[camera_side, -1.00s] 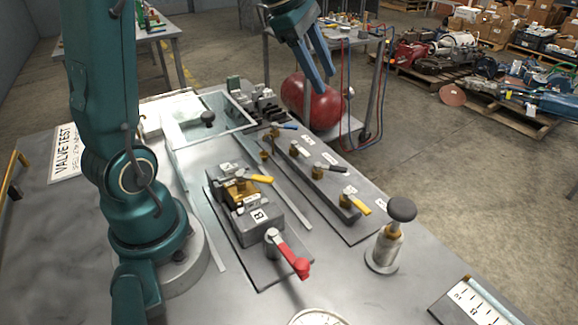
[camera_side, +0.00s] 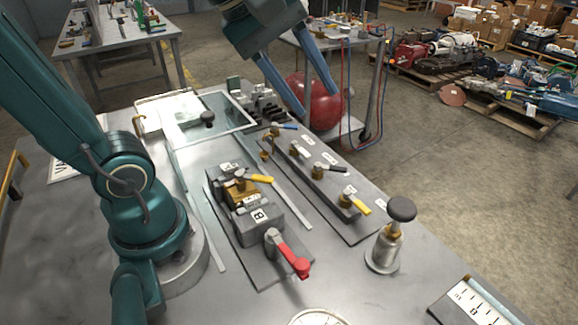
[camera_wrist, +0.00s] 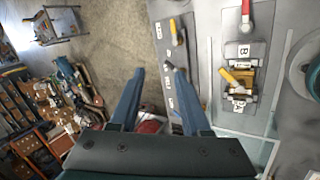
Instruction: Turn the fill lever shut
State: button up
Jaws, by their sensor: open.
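A manifold strip (camera_side: 330,192) on the bench carries several small levers, each beside a white tag whose print is too small to read. They are a blue-handled lever (camera_side: 284,126), a black-handled lever (camera_side: 334,172) and a yellow-handled lever (camera_side: 358,205), with another brass valve between. I cannot tell which is the fill lever. My gripper (camera_side: 318,102) is open and empty, above the far end of the strip. In the wrist view, my fingers (camera_wrist: 153,69) stand apart, with the yellow-handled lever (camera_wrist: 174,27) beyond their tips.
A clamped block (camera_side: 262,229) has a yellow-handled valve (camera_side: 260,178) and a red lever (camera_side: 293,261). A black-knobbed post (camera_side: 387,246) stands right of the strip. A glass-topped tray (camera_side: 233,109) lies behind. A red tank (camera_side: 325,104) stands beyond the bench.

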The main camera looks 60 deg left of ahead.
jog(key=shift+s, duration=0.1)
dwell(0.3)
jog(key=n+g+h, duration=0.2)
jog(key=n+g, duration=0.1)
jog(key=n, duration=1)
send_over(291, 126)
jog(key=s+a, duration=0.2)
notch_tip(291, 126, down, 14)
jog(key=shift+d+r, duration=0.1)
jog(key=shift+f, duration=0.25)
jog(key=shift+y, duration=0.3)
jog(key=shift+x, duration=2.3)
